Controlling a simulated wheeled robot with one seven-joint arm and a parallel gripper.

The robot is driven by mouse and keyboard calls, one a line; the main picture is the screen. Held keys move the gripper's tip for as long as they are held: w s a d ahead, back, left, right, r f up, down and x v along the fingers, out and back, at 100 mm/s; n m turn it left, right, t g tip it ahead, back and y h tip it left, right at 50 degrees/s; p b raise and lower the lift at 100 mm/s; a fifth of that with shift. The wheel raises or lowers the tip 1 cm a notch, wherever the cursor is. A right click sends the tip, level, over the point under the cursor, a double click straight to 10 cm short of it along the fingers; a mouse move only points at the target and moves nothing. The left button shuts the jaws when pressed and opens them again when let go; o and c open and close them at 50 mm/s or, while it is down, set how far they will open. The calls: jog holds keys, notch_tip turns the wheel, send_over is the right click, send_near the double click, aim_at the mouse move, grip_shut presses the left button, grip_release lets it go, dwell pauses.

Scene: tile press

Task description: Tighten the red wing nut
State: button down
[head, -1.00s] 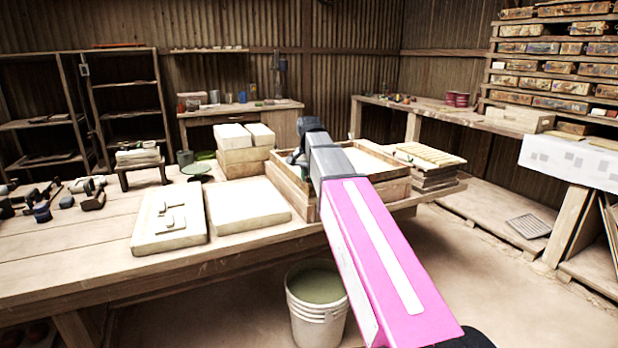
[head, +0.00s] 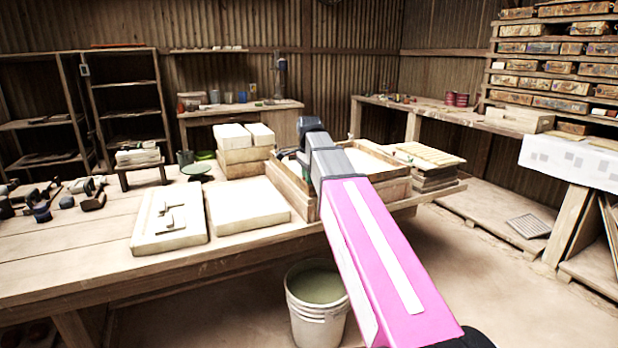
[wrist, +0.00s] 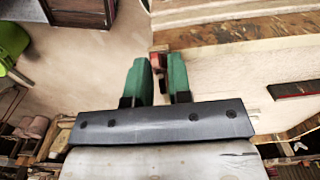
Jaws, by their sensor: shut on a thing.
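In the wrist view my gripper (wrist: 160,68) has its two green fingers close together around a small red piece (wrist: 158,59), which I take to be the red wing nut. It sits at the edge of a wooden frame, and the fingers hide most of it. In the head view my pink and grey arm reaches over the wooden box frame (head: 290,187) on the bench. The arm hides the wing nut there, and my fingertips cannot be made out.
On the bench (head: 60,262), two pale slabs (head: 248,205) (head: 150,236) lie left of the frame, with stacked blocks (head: 243,155) behind. A stack of boards (head: 432,172) stands to the right. A white bucket (head: 318,312) is on the floor below. Dark tools lie at the far left.

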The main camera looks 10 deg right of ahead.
dwell(0.5)
jog(key=c, duration=1)
grip_release()
jog(key=shift+c, duration=0.2)
notch_tip(320, 180, up, 11)
jog(key=shift+s+f, duration=0.1)
